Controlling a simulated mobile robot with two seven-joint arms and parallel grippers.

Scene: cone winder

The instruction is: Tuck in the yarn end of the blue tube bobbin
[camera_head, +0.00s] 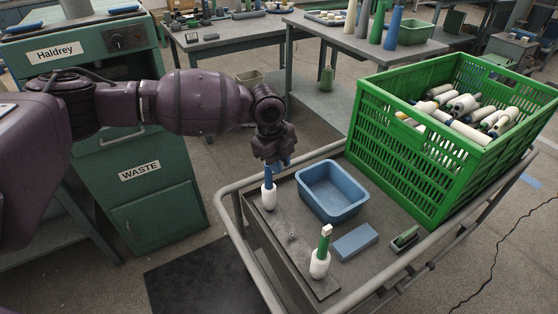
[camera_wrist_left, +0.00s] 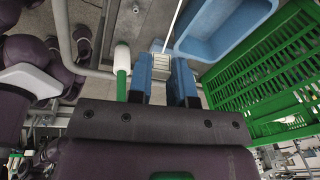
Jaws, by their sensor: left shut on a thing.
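The blue tube bobbin (camera_head: 268,197) stands upright on the cart's dark board, with white yarn around its lower part. My left gripper (camera_head: 275,163) is directly above it, pointing down, and hides the tube's top. In the left wrist view, my blue fingers (camera_wrist_left: 162,78) are closed on a small pale ribbed piece (camera_wrist_left: 160,66), which looks like the yarn end. A thin white strand (camera_wrist_left: 173,25) runs away from it. I cannot tell whether the piece touches the tube. My right gripper is not in view.
A green tube bobbin (camera_head: 320,263) with a pale block on top stands nearer on the board. A blue bin (camera_head: 334,212), a blue block (camera_head: 355,242) and a green-and-grey tool (camera_head: 405,239) lie to the right. A green crate (camera_head: 402,150) of bobbins stands behind.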

